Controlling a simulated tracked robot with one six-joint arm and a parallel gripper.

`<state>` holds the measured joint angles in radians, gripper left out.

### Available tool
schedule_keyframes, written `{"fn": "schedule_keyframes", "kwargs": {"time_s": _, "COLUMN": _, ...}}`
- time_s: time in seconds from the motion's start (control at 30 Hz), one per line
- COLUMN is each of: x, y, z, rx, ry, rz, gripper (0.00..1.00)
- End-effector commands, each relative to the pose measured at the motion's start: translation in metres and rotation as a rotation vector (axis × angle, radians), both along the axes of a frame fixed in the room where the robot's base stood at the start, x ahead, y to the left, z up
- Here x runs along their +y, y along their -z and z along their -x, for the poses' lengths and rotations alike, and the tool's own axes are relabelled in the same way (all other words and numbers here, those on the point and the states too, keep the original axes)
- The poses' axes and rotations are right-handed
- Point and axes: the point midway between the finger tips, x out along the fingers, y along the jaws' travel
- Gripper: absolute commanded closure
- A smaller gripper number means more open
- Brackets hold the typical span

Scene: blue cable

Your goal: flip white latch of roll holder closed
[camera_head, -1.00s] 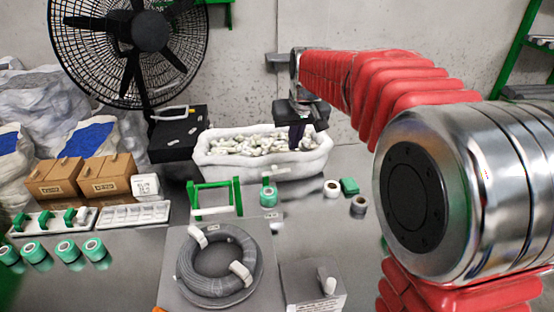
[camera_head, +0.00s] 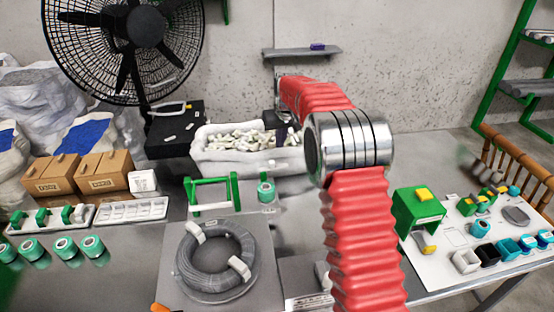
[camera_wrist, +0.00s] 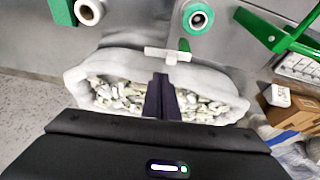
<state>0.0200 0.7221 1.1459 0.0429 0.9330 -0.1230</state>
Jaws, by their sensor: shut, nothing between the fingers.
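A teal-ringed roll (camera_head: 266,192) sits in a holder on the table, right of the green frame (camera_head: 212,193). It also shows at the top of the wrist view (camera_wrist: 196,17). Just below it there, a small green tip (camera_wrist: 184,46) and a white T-shaped piece (camera_wrist: 168,55), which looks like the latch, lie near the basket's edge. I cannot tell the latch's exact angle. My gripper's dark purple fingers (camera_wrist: 160,92) are shut and empty over the basket, apart from the white piece in the picture. In the head view my gripper is mostly hidden behind the arm.
A white basket (camera_head: 205,158) of pale pieces stands behind the holder. A coil of grey cable (camera_head: 190,270) lies on a plate in front. A white roll (camera_wrist: 90,12) is beside the holder. A board (camera_head: 440,255) with several parts is at the right.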

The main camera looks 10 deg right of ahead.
Motion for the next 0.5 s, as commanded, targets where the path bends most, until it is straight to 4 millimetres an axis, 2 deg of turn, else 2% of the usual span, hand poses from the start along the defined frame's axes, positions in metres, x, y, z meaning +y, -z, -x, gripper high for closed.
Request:
{"fn": "schedule_keyframes", "kwargs": {"time_s": 0.1, "x": -0.001, "y": 0.015, "z": -0.01, "rx": 0.005, "ry": -0.002, "rz": 0.0, "gripper": 1.0}}
{"fn": "schedule_keyframes", "kwargs": {"time_s": 0.2, "x": -0.001, "y": 0.02, "z": -0.014, "rx": 0.006, "ry": -0.003, "rz": 0.0, "gripper": 1.0}}
{"fn": "schedule_keyframes", "kwargs": {"time_s": 0.5, "x": -0.001, "y": 0.021, "z": -0.015, "rx": 0.006, "ry": -0.004, "rz": 0.0, "gripper": 1.0}}
